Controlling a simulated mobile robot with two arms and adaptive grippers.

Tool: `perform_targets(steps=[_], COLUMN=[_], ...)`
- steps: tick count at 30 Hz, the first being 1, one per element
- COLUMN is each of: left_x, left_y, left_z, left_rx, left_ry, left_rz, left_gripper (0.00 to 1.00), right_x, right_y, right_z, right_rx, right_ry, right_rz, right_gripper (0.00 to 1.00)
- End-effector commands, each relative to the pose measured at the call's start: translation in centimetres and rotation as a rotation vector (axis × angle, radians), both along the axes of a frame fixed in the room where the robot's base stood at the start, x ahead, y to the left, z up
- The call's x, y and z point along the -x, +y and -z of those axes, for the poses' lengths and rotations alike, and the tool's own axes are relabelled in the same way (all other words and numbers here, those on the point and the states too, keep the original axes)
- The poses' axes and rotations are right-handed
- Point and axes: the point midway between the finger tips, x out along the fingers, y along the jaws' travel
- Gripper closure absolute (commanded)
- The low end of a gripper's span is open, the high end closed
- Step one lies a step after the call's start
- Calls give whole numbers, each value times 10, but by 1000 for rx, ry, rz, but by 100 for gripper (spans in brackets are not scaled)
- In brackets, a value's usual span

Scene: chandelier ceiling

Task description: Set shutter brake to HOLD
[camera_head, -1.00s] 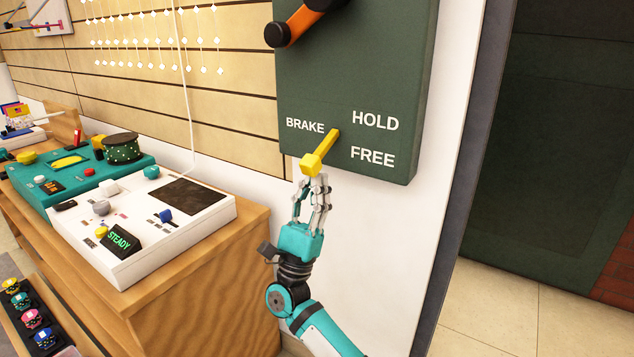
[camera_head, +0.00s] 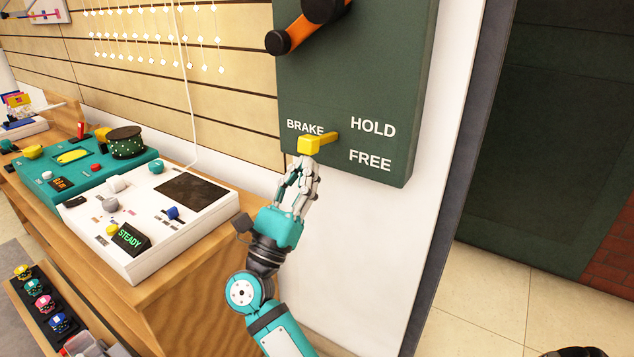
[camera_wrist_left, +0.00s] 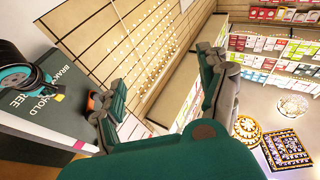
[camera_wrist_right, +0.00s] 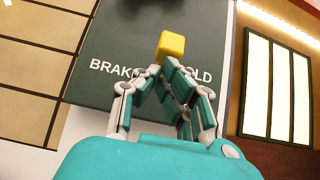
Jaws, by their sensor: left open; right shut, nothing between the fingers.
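The shutter brake lever (camera_head: 309,145) is yellow with a square knob and sticks out from the dark green panel (camera_head: 400,60). My left gripper (camera_wrist_left: 164,70) is open and empty, away from the panel.
An orange and black handle (camera_head: 305,32) is higher on the panel. A wooden counter (camera_head: 190,295) at left carries a white console (camera_head: 150,245) and a teal console (camera_head: 75,180). A tray of colourful small items (camera_head: 45,305) is below. A dark doorway is at right.

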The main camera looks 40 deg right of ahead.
Motion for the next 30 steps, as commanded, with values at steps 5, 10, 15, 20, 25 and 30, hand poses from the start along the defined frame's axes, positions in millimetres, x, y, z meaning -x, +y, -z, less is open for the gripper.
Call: perform_targets(steps=[5,10,15,20,25,30], left_x=[-1,-2,-2,-3,-3,-3], left_y=[0,0,1,1,1,1], left_z=[4,6,8,10,11,11], left_rx=[-6,-10,-13,-15,-16,-16], left_ry=[22,36,47,55,58,58], left_rz=[-1,-2,-3,-3,-3,-4], left_gripper=[24,24,24,24,24,24], right_x=[1,2,2,2,2,2], right_y=[3,4,4,4,4,4], right_z=[-15,-25,-31,-34,-34,-34], right_rx=[-1,0,0,0,0,0], right_ry=[-4,-3,-2,-2,-2,-2], right_rz=[-1,-1,-1,0,0,0], right_gripper=[100,100,100,100,100,100])
